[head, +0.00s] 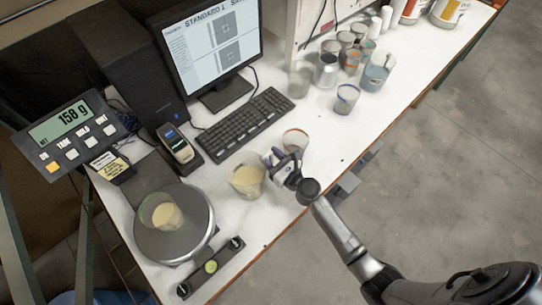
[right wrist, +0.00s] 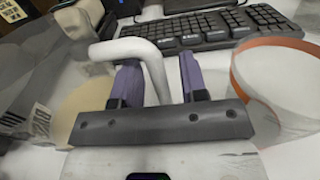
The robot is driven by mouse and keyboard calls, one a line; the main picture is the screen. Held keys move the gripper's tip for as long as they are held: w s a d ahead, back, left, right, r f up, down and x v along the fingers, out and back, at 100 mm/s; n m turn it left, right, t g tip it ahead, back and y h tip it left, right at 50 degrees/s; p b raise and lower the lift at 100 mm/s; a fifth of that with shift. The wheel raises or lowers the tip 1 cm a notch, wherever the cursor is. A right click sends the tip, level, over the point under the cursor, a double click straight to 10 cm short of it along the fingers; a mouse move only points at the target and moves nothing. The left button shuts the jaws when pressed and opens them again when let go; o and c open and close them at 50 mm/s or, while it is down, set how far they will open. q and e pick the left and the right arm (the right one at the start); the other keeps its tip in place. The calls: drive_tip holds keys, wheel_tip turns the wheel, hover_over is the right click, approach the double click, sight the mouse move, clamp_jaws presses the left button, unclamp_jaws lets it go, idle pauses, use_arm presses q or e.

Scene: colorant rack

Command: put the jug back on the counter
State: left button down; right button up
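The jug (head: 246,181) is clear, with cream-coloured contents, and appears to stand on the white counter (head: 225,215), right of the round scale. In the right wrist view its pale bent handle (right wrist: 156,75) passes between the two purple fingers of my right gripper (right wrist: 160,80). The fingers are apart, with visible gaps beside the handle. The jug's body (right wrist: 85,105) is at the left there, partly hidden by the gripper. In the head view my right gripper (head: 280,160) is low over the counter, just right of the jug. My left gripper is not in view.
A cup of cream liquid (head: 166,215) stands on the scale (head: 190,233); the display (head: 70,120) reads 158 g. An orange-rimmed cup (head: 296,138) is close beyond my right gripper. Keyboard (head: 245,124), scanner (head: 178,147) and level (head: 211,267) lie nearby. Several cups stand farther back.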

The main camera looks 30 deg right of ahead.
drive_tip(key=shift+r, duration=0.15)
drive_tip(key=b+v, duration=0.1)
drive_tip(key=v, duration=1.1)
drive_tip(key=shift+b, duration=0.35)
drive_tip(key=shift+s+a+r+n+y, duration=0.15)
drive_tip(key=shift+a+n+y, duration=0.2)
drive_tip(key=shift+n, duration=0.35)
drive_tip(key=s+a+n+g+y, duration=0.1)
drive_tip(key=s+a+n+g, duration=0.1)
drive_tip(key=n, duration=0.4)
drive_tip(key=s+a+n+g+y, duration=0.2)
drive_tip(key=a+n, duration=0.2)
drive_tip(key=n, duration=0.2)
drive_tip(key=s+a+f+n+g+y, duration=0.1)
drive_tip(key=s+a+n+g, duration=0.1)
drive_tip(key=n, duration=0.4)
drive_tip(key=shift+s+a+n+g, duration=0.4)
drive_tip(key=shift+s+g, duration=0.1)
drive_tip(key=shift+s, duration=0.15)
drive_tip(key=s+d+f+n+g+h, duration=0.1)
drive_tip(key=s+d+n+g+h, duration=0.2)
drive_tip(key=n, duration=0.4)
drive_tip(key=s+d+f+n+g+h, duration=0.1)
drive_tip(key=s+d+n+g+h, duration=0.2)
drive_tip(key=s+n, duration=0.5)
drive_tip(key=shift+s+d+g+h, duration=0.35)
drive_tip(key=shift+g+h, duration=0.15)
drive_tip(key=shift+h, duration=0.65)
